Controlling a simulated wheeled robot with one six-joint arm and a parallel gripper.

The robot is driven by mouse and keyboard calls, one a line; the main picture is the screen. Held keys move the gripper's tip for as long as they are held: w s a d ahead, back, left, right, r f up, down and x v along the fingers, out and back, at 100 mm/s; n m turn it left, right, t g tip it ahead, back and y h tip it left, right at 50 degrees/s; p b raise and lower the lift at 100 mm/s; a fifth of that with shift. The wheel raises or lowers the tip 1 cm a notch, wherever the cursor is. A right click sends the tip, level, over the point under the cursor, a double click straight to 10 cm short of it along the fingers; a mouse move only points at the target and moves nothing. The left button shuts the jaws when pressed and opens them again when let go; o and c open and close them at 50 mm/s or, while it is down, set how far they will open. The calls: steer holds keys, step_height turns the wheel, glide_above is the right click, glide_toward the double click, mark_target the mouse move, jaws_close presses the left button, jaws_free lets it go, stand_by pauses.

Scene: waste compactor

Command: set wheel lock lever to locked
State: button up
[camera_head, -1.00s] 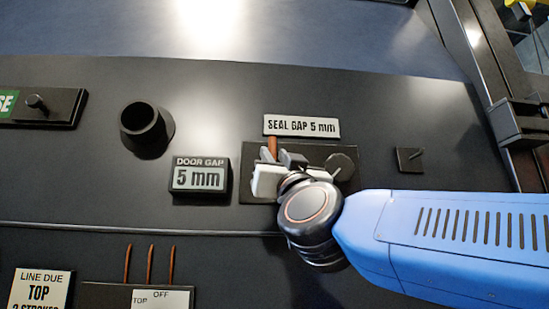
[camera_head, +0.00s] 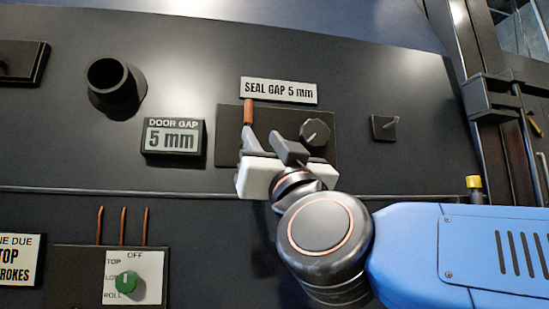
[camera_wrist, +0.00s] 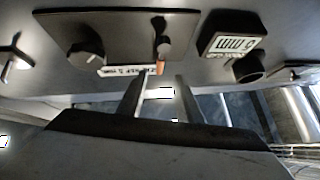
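No label reading "wheel lock" is legible, so I cannot tell which control is the wheel lock lever. My gripper (camera_head: 271,143) is in front of the plate under the "SEAL GAP 5 mm" label. In the wrist view its two fingers (camera_wrist: 162,82) stand apart with nothing between them. A lever with an orange-brown handle (camera_head: 248,112) is just beyond the fingertips; it also shows in the wrist view (camera_wrist: 160,62). My gripper hides its lower part in the head view. A yellow-topped post (camera_head: 474,183) stands at the right, partly hidden by my arm.
A dark knob (camera_head: 314,132) is beside the lever. A small switch (camera_head: 384,127) is further right. A "DOOR GAP 5 mm" display (camera_head: 173,137) and a dark round tube (camera_head: 114,88) are at left. A green knob (camera_head: 127,282) is at lower left. A frame post (camera_head: 495,92) is at right.

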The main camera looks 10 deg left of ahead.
steer(key=v, duration=0.6)
steer(key=shift+s+f, duration=0.25)
steer(key=shift+f, duration=0.05)
steer(key=shift+d, duration=0.2)
